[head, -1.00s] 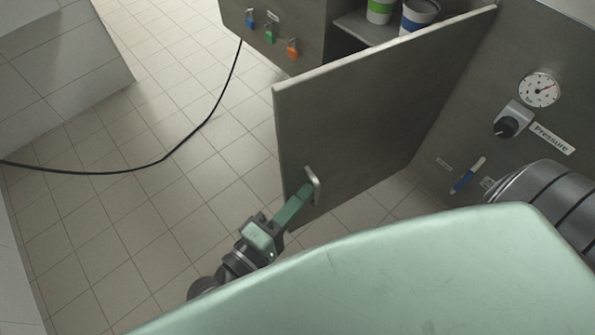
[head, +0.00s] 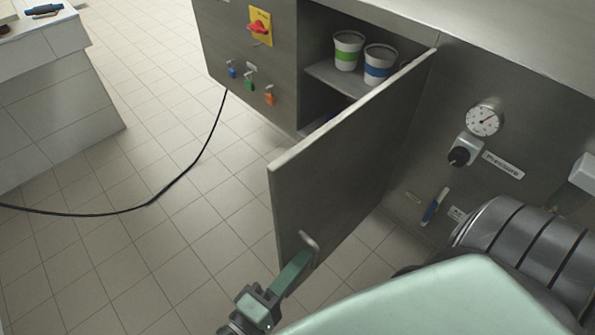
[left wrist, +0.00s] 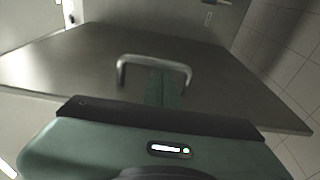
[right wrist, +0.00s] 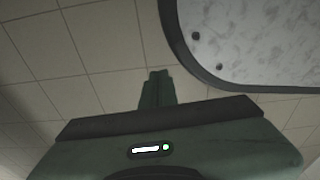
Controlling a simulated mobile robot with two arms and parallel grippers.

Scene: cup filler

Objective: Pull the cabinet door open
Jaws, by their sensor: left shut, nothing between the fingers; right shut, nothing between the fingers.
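The grey cabinet door (head: 345,160) stands open, swung outward from its hinge side at the right. Its metal bar handle (head: 309,242) is low near the free edge; it also shows in the left wrist view (left wrist: 153,62). My left gripper (head: 306,256) is at the handle, its green fingers (left wrist: 162,88) shut together with nothing between them. They reach to the bar and seem to lie inside its loop; contact cannot be told. My right gripper (right wrist: 157,75) is shut and empty above the tiled floor, away from the door.
Inside the cabinet, a green-banded cup (head: 347,52) and a blue-banded cup (head: 379,64) stand on a shelf. A black cable (head: 150,203) hangs down and crosses the floor. A pressure gauge (head: 484,120) and knob (head: 459,156) are right of the door.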

